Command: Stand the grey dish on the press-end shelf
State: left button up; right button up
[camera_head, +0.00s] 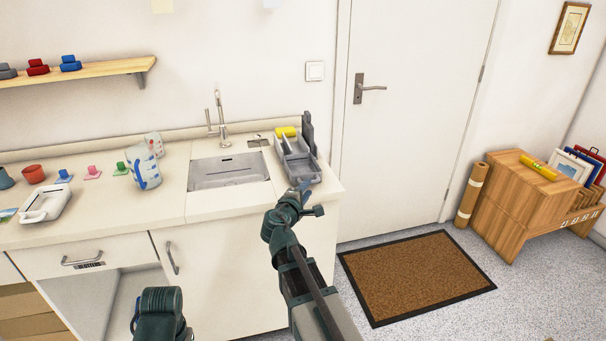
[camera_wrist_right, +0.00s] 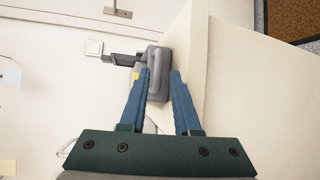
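A grey open container (camera_head: 303,172) sits on the counter right of the sink, with a yellow sponge (camera_head: 290,131) at its far end and a darker grey upright part (camera_head: 308,130) beside it. I cannot tell whether this is the grey dish. My right gripper (camera_head: 304,190) is at its near end. In the right wrist view my right gripper (camera_wrist_right: 160,72) is open, with its fingers apart and the grey container (camera_wrist_right: 157,62) beyond and between the tips. A wooden wall shelf (camera_head: 100,69) is at upper left; no press is recognisable.
The sink (camera_head: 228,171) and tap (camera_head: 216,112) are left of the container. Patterned jugs (camera_head: 146,167), small coloured items and a white tray (camera_head: 46,204) stand on the left counter. The shelf holds grey, red and blue pieces. A doormat (camera_head: 416,275) lies on the right.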

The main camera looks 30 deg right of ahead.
jog(key=x, duration=0.4)
jog(key=shift+w+d, duration=0.15)
jog(key=shift+d, duration=0.1)
jog(key=shift+r, duration=0.1)
grip_shut()
dwell(1.0)
